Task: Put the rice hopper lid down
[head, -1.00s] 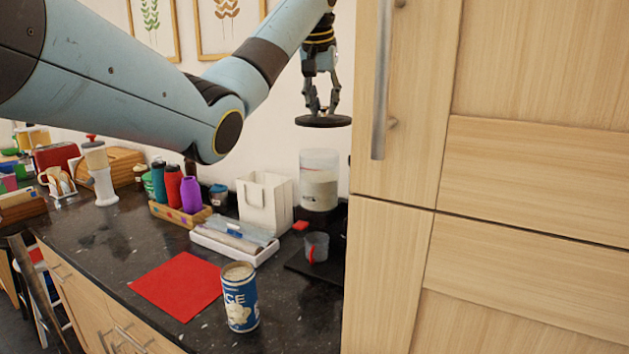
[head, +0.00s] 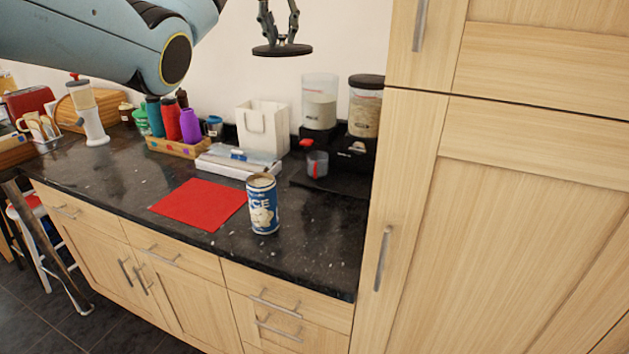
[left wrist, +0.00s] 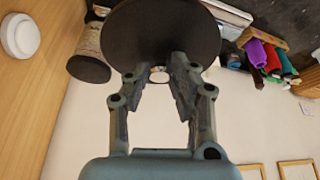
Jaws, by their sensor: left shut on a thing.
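My left gripper (head: 280,38) is shut on the rice hopper lid, a flat black disc (head: 282,50). It holds the lid level in the air in front of the wall, above the counter. In the left wrist view the lid (left wrist: 160,25) lies across the fingertips, with its small knob between them. The open-topped clear hopper (head: 320,103), partly filled with white grains, stands at the back of the counter, below and right of the lid. A blue rice can (head: 263,205) stands open beside a red mat (head: 198,204). My right gripper is out of view.
A second hopper with a black lid (head: 366,80) stands close right, beside the tall wooden cabinet (head: 480,200). The mat and the counter front (head: 315,250) are clear.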

